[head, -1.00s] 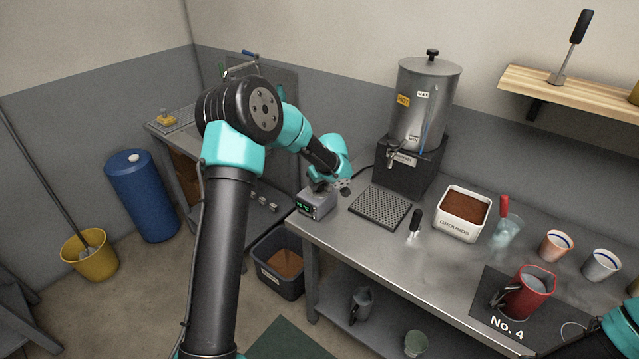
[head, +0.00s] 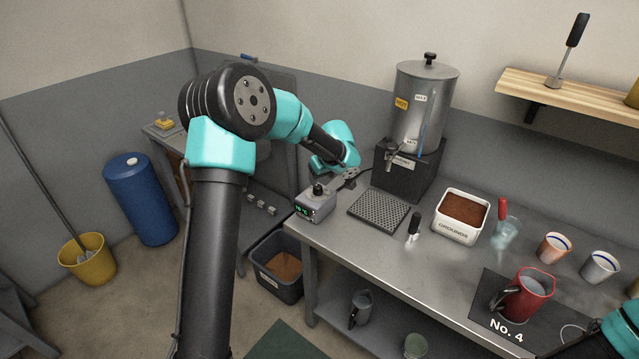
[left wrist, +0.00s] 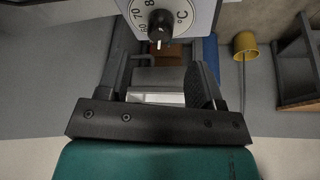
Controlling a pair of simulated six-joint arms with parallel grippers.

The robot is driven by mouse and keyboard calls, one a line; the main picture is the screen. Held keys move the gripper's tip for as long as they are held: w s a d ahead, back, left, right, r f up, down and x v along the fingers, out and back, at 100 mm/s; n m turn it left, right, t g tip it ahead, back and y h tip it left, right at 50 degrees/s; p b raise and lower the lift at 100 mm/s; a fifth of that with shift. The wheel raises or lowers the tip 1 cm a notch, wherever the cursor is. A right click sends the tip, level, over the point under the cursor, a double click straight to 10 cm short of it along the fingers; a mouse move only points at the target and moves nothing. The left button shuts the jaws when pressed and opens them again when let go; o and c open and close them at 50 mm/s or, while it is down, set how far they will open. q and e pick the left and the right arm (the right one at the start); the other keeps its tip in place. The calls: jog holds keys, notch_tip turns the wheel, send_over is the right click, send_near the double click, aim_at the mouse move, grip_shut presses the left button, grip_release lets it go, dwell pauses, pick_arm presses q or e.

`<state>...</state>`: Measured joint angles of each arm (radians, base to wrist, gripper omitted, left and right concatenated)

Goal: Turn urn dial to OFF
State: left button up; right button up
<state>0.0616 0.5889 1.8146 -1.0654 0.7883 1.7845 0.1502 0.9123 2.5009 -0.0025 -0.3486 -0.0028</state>
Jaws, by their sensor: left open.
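A small grey control box (head: 316,207) with a lit green display stands at the left end of the steel counter. A black dial (head: 318,189) sits on its top. In the left wrist view the dial (left wrist: 160,24) is on a white scale plate with 60, 70 and °C; its white pointer mark is toward the bottom of the picture. No OFF mark is readable. My left gripper (head: 346,180) is open and empty, just right of the dial and apart from it. The steel urn (head: 421,105) stands on a black base behind the drip grate. My right gripper is outside the view.
The drip grate (head: 379,210) lies right of the box. A black-handled tool (head: 414,226), a grounds bin (head: 462,216), a red pitcher (head: 527,296) and cups (head: 554,247) stand farther right. A grey bin (head: 277,272) is on the floor below the counter's left end.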

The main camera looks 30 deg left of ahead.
pick_arm(q)
jog(key=v, duration=1)
jog(key=shift+r, duration=0.4)
jog(key=shift+d, duration=0.1)
